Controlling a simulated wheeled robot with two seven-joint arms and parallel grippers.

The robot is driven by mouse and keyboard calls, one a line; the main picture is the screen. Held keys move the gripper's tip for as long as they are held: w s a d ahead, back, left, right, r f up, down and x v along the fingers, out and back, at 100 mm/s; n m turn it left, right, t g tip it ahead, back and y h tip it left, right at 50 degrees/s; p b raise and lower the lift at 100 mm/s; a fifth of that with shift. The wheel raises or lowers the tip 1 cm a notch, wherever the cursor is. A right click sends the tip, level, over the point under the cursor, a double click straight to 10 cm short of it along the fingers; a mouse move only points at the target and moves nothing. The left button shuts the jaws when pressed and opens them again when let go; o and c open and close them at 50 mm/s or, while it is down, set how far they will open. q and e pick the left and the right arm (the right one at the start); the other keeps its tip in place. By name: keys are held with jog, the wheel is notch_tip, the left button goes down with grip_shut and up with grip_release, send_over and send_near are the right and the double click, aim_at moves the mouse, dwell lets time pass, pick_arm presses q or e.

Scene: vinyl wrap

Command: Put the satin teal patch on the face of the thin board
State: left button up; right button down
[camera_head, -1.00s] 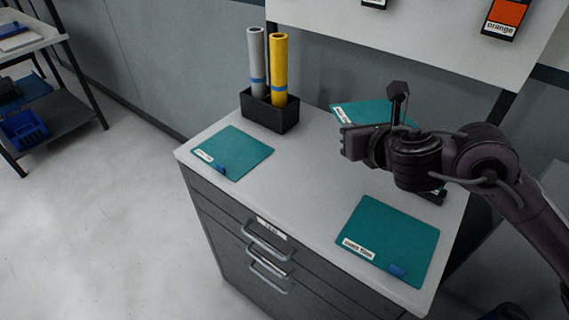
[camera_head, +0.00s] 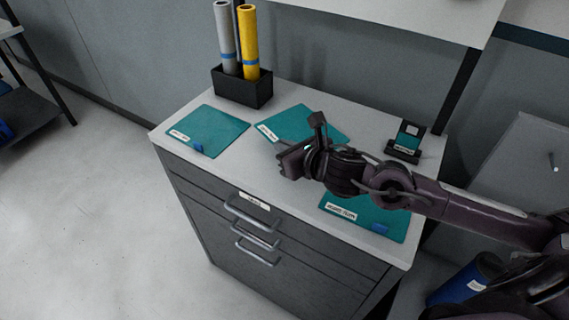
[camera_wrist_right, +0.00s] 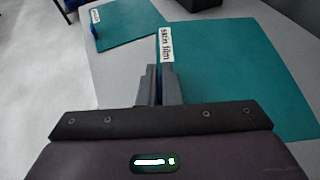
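The satin teal patch (camera_head: 315,123) lies flat on the counter, the middle one of three teal sheets; its white label reads "satin film" in the right wrist view (camera_wrist_right: 166,45). My right gripper (camera_head: 281,158) is at its near-left edge, just beside the label. In the right wrist view its fingers (camera_wrist_right: 159,85) are close together at the place of the patch's edge tab, which they mostly hide. A small upright board (camera_head: 411,134), teal with a dark top piece, stands in a black holder at the back right; it seems to be the thin board. My left gripper is not in view.
Another teal sheet (camera_head: 208,130) lies at the left and one (camera_head: 365,217) at the front right, partly under my right arm. A black box (camera_head: 243,88) holds grey and yellow rolls at the back left. Bare counter (camera_head: 240,165) shows between the sheets.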

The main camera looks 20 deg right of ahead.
jog(key=shift+f, duration=2.5)
jog(key=shift+f, duration=0.1)
jog(key=shift+f+b, duration=0.1)
jog(key=shift+b, duration=0.3)
jog(key=c, duration=1.6)
grip_release()
